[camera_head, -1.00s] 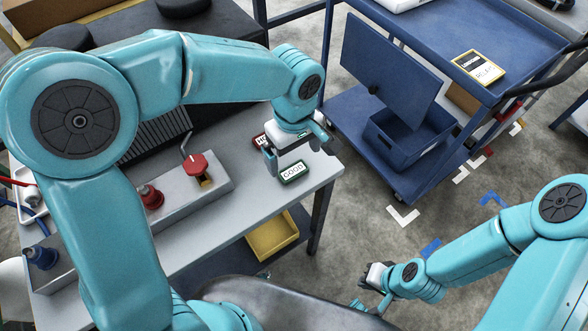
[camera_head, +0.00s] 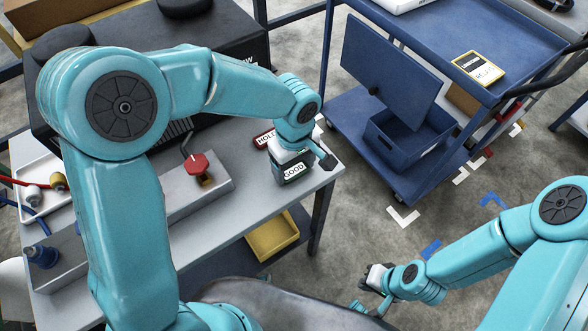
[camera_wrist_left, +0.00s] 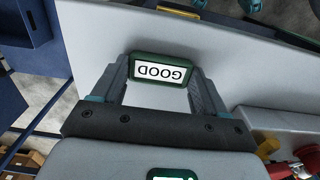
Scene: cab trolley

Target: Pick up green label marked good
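The green-framed label marked GOOD (camera_head: 293,171) is at the right end of the grey worktable. In the left wrist view the label (camera_wrist_left: 161,70) appears upside down between my fingertips. My left gripper (camera_head: 294,168) reaches down over it, and its two fingers (camera_wrist_left: 160,76) lie against the label's short sides with no clear gap. I cannot tell whether the label is lifted off the table. My right gripper (camera_head: 368,290) hangs low over the floor, away from the table, and whether its fingers are open is unclear.
A red label (camera_head: 264,139) lies just behind my left gripper. A grey box with a red knob (camera_head: 196,163) stands to its left on the worktable (camera_head: 222,213). A blue trolley (camera_head: 410,165) with a blue bin stands beyond the table. A yellow bin (camera_head: 272,238) sits below.

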